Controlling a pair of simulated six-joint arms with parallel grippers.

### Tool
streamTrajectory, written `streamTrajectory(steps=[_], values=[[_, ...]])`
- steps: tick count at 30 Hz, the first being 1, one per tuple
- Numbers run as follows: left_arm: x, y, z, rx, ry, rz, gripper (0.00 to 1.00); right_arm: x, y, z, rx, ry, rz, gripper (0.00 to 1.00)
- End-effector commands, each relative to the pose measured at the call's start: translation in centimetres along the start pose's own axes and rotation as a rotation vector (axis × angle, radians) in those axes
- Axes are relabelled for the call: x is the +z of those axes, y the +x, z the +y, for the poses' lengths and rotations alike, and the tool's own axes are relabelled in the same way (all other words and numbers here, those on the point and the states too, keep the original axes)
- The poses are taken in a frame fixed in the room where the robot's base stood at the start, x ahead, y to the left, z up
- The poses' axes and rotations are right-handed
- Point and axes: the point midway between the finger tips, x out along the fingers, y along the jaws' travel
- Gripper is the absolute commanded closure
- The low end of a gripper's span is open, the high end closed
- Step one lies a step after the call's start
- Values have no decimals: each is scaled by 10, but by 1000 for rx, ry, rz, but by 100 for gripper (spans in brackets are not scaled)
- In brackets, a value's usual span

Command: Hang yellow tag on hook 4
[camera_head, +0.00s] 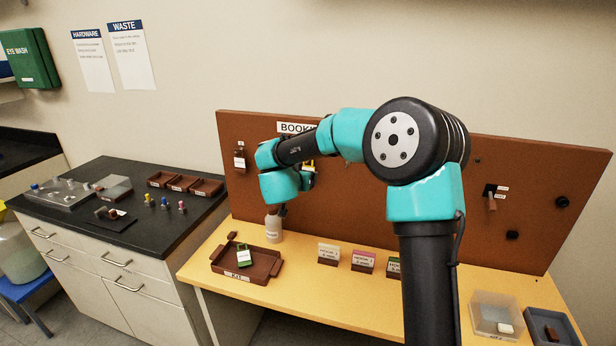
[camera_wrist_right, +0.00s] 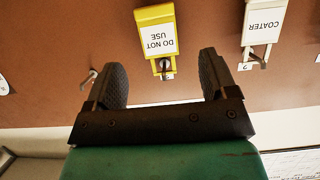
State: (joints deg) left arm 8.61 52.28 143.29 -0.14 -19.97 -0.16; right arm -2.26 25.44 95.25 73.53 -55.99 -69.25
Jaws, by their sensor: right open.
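The yellow tag (camera_wrist_right: 157,32) reads "DO NOT USE" and hangs on a hook on the brown board. In the right wrist view it appears upside down. My right gripper (camera_wrist_right: 163,62) is open, with one finger to each side of the tag's hook end and clear gaps to both. An empty hook (camera_wrist_right: 89,78) sticks out left of the left finger; I cannot read its number. In the head view my right arm hides most of the tag, and only a bit of yellow (camera_head: 309,163) shows beside the wrist. My left gripper is not in view.
A white "COATER" tag (camera_wrist_right: 263,22) hangs close right of the right finger, on a hook labelled 2. Below the board (camera_head: 350,200) stand a white bottle (camera_head: 273,229), a brown tray (camera_head: 227,268) with a green tag, and several labelled blocks (camera_head: 362,262).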

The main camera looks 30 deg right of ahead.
Motion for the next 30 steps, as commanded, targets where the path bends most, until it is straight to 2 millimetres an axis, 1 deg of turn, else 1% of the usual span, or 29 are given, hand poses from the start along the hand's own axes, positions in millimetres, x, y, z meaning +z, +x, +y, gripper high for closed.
streamTrajectory(steps=[2,11,14,17,21,24,27,30], values=[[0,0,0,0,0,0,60,0,4,0,0,0,0,21],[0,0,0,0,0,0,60,0,4,0,0,0,0,21],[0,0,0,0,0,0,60,0,9,1,0,1,-1,21],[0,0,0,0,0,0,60,0,19,1,2,1,-1,21],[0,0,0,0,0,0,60,0,39,3,2,1,-1,21],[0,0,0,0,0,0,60,0,50,2,0,1,0,21],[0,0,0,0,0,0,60,-1,56,2,-2,1,0,21],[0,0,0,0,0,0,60,-1,56,2,-3,1,0,21]])
